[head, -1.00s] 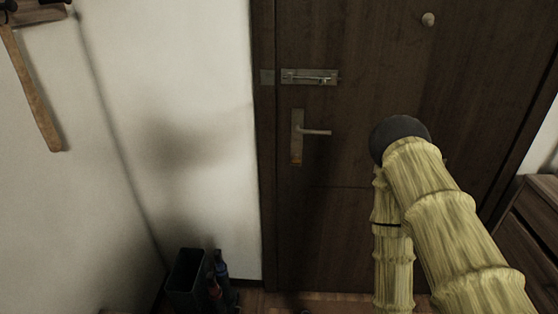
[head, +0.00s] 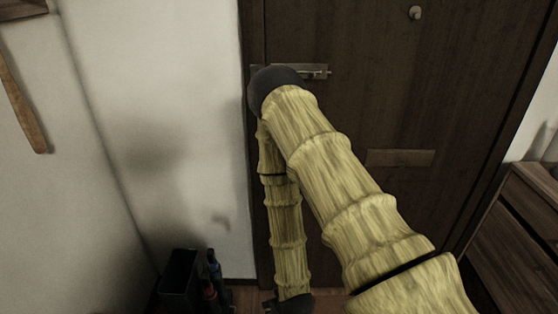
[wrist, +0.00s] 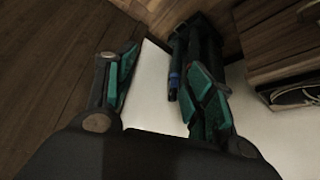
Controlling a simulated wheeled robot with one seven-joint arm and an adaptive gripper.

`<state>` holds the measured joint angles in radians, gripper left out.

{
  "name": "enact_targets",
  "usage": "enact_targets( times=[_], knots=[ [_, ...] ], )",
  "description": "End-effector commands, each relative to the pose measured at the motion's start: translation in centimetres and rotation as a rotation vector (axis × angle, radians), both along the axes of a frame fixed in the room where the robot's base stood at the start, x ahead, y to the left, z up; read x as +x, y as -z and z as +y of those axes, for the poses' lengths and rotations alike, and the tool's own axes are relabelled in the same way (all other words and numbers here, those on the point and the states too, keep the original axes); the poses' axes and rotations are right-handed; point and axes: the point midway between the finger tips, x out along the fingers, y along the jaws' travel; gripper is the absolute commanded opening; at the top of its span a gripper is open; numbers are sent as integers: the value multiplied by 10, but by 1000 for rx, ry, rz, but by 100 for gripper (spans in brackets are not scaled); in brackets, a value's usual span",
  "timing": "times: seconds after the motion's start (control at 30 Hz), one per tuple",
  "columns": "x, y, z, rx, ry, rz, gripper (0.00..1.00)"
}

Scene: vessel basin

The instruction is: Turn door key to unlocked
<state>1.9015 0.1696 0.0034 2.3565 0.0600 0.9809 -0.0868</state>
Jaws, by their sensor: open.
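The dark brown wooden door (head: 350,115) fills the middle of the head view. In the head view, my arm's lower end hangs low near the floor in front of the door's lower left.
A dark bin (head: 178,280) and bottles (head: 213,278) stand on the floor left of the door. A drawer cabinet (head: 520,225) stands at the right. A horizontal plate (head: 400,158) and a round knob (head: 415,13) are on the door. White wall is at the left.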

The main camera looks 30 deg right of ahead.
Motion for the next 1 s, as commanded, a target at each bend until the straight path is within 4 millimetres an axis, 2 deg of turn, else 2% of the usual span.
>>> enact_targets(
  times=[0.03,0.1,0.17,0.2,0.3,0.4,0.5,0.6,0.73,0.87,1.0],
  knots=[
    [43,-17,-16,-21,32,-120,54],
    [94,-48,-39,-59,72,-273,54],
    [132,-79,-60,-95,110,-402,54],
    [155,-101,-75,-123,137,-484,54],
    [198,-156,-112,-190,207,-669,54],
    [224,-205,-143,-252,271,-814,54],
    [237,-241,-166,-301,321,-915,54],
    [243,-263,-180,-331,354,-972,54],
    [248,-275,-188,-348,369,-1002,54],
    [258,-276,-194,-349,369,-1002,54],
    [277,-277,-206,-348,370,-1001,54]
  ],
)
